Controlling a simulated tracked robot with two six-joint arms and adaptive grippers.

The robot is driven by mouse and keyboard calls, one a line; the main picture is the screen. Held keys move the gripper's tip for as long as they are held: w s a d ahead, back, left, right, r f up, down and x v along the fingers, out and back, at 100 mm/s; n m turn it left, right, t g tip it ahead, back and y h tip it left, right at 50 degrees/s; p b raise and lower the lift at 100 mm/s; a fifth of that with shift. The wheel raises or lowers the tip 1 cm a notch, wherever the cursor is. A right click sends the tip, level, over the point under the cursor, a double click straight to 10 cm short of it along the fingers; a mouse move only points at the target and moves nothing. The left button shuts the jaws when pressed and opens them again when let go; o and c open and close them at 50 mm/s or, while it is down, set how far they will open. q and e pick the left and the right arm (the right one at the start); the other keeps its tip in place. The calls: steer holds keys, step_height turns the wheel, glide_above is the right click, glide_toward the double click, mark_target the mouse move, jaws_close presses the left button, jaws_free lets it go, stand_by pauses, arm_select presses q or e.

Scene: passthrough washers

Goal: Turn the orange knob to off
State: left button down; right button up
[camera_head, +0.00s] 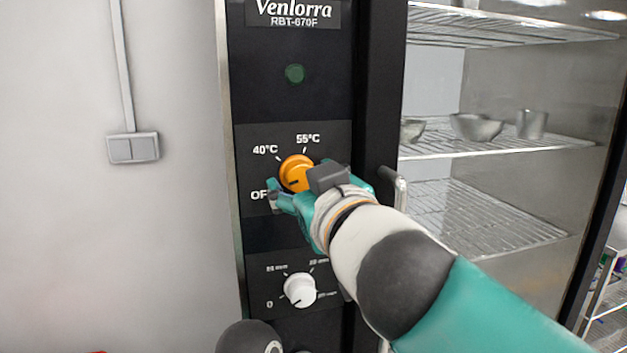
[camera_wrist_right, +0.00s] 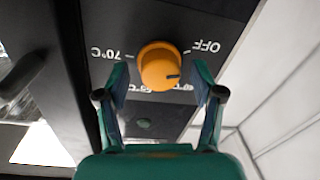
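The orange knob (camera_head: 297,172) sits on the dark control panel, with 40°C, 55°C and a partly covered OFF label around it. Its dark pointer mark points left in the head view. In the right wrist view the orange knob (camera_wrist_right: 158,66) has its mark towards the right, a little off the OFF tick. My right gripper (camera_head: 300,187) is at the knob; in the wrist view its teal fingers (camera_wrist_right: 161,78) stand apart on either side of the knob, with gaps visible. My left gripper is not in view.
A white knob (camera_head: 300,290) is below the orange one, and a green round light (camera_head: 295,73) is above. A vertical door handle (camera_head: 400,194) stands right of the panel. Wire shelves (camera_head: 480,215) with metal bowls are behind the glass. A wall switch (camera_head: 133,148) is at left.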

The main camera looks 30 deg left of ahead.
steer(key=c, duration=1)
steer(key=shift+n, duration=1.3)
steer(key=shift+c, duration=0.3)
steer(key=o, duration=1.2)
steer(key=shift+c, duration=0.2)
steer(key=shift+s, duration=0.1)
steer(key=v, duration=1.2)
